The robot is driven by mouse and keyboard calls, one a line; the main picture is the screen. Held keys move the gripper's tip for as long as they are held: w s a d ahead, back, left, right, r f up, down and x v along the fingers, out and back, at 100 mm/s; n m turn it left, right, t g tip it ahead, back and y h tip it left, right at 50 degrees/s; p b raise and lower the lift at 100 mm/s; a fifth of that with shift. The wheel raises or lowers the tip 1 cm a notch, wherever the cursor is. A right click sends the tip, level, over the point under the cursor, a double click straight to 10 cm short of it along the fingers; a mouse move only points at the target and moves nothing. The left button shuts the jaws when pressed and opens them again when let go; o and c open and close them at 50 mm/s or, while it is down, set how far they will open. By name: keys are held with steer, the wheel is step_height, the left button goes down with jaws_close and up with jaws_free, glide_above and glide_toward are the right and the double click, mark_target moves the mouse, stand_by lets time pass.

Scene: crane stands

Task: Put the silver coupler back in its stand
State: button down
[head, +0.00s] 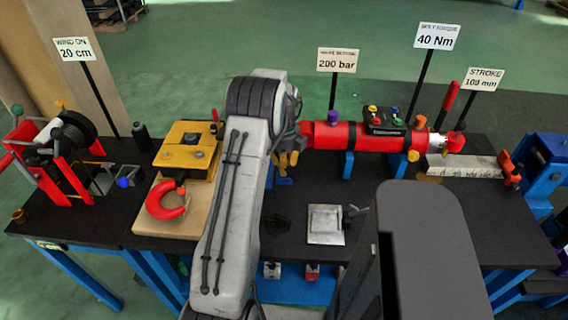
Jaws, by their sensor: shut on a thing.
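My arm rises through the middle of the head view and bends over the bench. My gripper (288,158) shows only in part, behind the arm at the left end of the red cylinder. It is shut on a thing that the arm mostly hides. I cannot make out the silver coupler clearly. A small blue piece (283,180) shows just below the gripper, partly hidden; I cannot tell whether it is the coupler's stand.
The red cylinder (350,137) lies on blue supports behind the gripper. A yellow-topped block (188,150) and a red hook (167,203) are left, beside a red winch frame (55,165). A silver plate (326,224) lies front centre. Sign posts line the back.

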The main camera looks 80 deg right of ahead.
steer(key=shift+f+b, duration=0.6)
steer(key=shift+f, duration=0.35)
steer(key=c, duration=0.9)
jaws_free()
steer(key=shift+r, duration=0.1)
steer(key=shift+r, duration=0.15)
steer(key=shift+r+p, duration=1.8)
steer(key=shift+r, duration=0.55)
steer(key=shift+r, duration=0.1)
step_height(320, 180, up, 12)
steer(key=shift+a+f, duration=0.1)
steer(key=shift+a, duration=0.05)
